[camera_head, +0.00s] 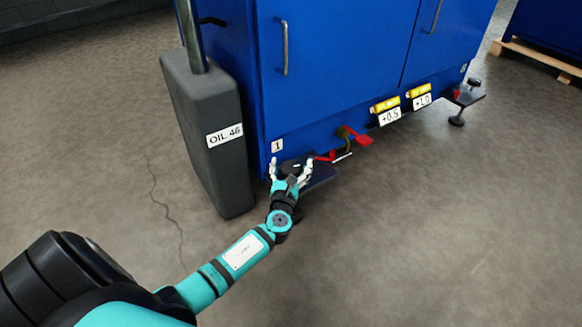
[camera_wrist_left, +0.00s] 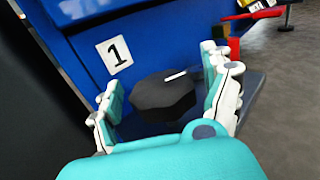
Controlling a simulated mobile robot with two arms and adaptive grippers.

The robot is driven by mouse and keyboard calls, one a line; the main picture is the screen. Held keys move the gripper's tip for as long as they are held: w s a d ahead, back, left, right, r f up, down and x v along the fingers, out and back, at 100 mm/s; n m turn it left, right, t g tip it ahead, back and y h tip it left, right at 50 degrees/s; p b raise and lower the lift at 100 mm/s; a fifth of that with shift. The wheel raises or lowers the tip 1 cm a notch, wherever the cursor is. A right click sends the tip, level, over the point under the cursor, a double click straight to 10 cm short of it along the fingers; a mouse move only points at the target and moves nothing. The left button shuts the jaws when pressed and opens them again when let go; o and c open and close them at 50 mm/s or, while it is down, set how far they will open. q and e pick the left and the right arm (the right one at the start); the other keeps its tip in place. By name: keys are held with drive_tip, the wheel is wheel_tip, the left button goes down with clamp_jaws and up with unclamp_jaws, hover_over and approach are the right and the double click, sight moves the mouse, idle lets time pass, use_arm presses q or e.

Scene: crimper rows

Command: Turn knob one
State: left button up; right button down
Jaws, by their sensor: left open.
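Knob one (camera_wrist_left: 163,95) is a dark, many-sided knob with a white mark on its top, in the middle of the left wrist view. It sits below the white label with a 1 (camera_wrist_left: 115,55) on the blue cabinet. In the head view the knob (camera_head: 292,166) shows small between my fingers. My left gripper (camera_head: 291,170) is open, with one finger on each side of the knob; it also shows in the left wrist view (camera_wrist_left: 166,92). I see gaps beside the knob, but contact is hard to tell. My right gripper is not in view.
A grey post base marked OIL 46 (camera_head: 205,130) stands left of the knob. A red lever (camera_head: 362,140) and yellow tags (camera_head: 386,104) are on the cabinet (camera_head: 340,70) to the right. Another knob (camera_head: 474,82) is at the far right corner. The floor in front is clear.

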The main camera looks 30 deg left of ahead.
use_arm(q)
drive_tip(key=c, duration=1.2)
drive_tip(key=shift+o, duration=0.2)
drive_tip(key=shift+y, duration=0.3)
